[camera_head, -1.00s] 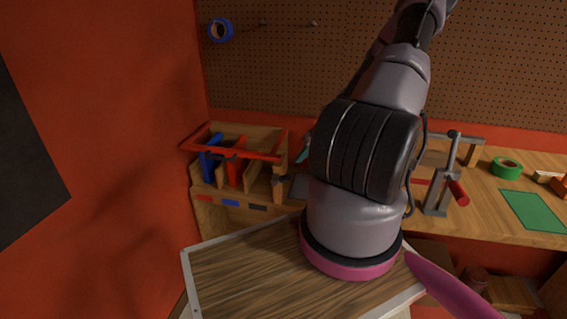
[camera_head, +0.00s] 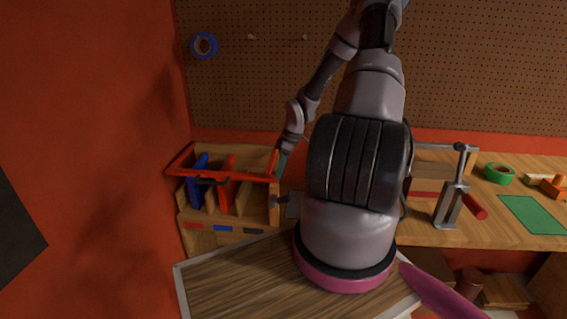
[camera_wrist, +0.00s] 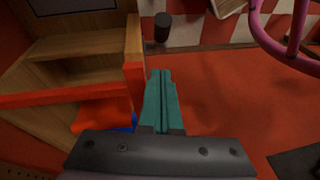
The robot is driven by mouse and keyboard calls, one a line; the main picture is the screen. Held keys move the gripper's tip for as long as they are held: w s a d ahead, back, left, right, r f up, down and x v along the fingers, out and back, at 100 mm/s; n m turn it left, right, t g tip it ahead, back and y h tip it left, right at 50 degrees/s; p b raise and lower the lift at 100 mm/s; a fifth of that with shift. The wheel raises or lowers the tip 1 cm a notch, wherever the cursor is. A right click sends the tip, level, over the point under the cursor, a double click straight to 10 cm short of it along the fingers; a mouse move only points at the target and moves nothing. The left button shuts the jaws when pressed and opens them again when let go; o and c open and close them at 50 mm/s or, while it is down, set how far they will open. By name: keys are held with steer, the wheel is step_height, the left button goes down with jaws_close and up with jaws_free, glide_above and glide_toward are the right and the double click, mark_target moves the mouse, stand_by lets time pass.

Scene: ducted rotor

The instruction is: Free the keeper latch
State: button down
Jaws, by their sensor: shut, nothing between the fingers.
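A wooden rack (camera_head: 228,240) on the bench holds blue and red upright pieces, with a red bar frame (camera_head: 222,178) across its top. The red bar also shows in the wrist view (camera_wrist: 60,96). A small dark knob (camera_head: 277,199) sticks out at the rack's right post; a black cylinder (camera_wrist: 162,26) beside the rack in the wrist view may be the same part. I cannot tell for sure which part is the keeper latch. My gripper (camera_wrist: 160,74) has teal fingers, shut and empty, just beside the wooden post (camera_wrist: 135,75). In the head view its fingertips (camera_head: 281,164) are near the red bar's right end.
A grey clamp-like stand (camera_head: 452,200) with a red handle, a green tape roll (camera_head: 499,173) and a green mat (camera_head: 533,213) are on the bench at right. Blue tape (camera_head: 204,45) hangs on the pegboard. My arm hides the bench middle.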

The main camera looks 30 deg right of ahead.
mark_target(281, 201)
steer(key=f, duration=0.2)
steer(key=s+f, duration=0.1)
steer(key=f, duration=0.2)
steer(key=shift+s+f, duration=0.1)
steer(key=shift+f, duration=0.1)
steer(key=shift+s+d+f, duration=0.1)
steer(key=shift+s+f, duration=0.1)
steer(key=shift+f, duration=0.3)
steer(key=shift+d, duration=0.1)
steer(key=shift+s+d+f+y, duration=0.1)
steer(key=shift+s+y, duration=0.05)
steer(key=shift+y, duration=0.15)
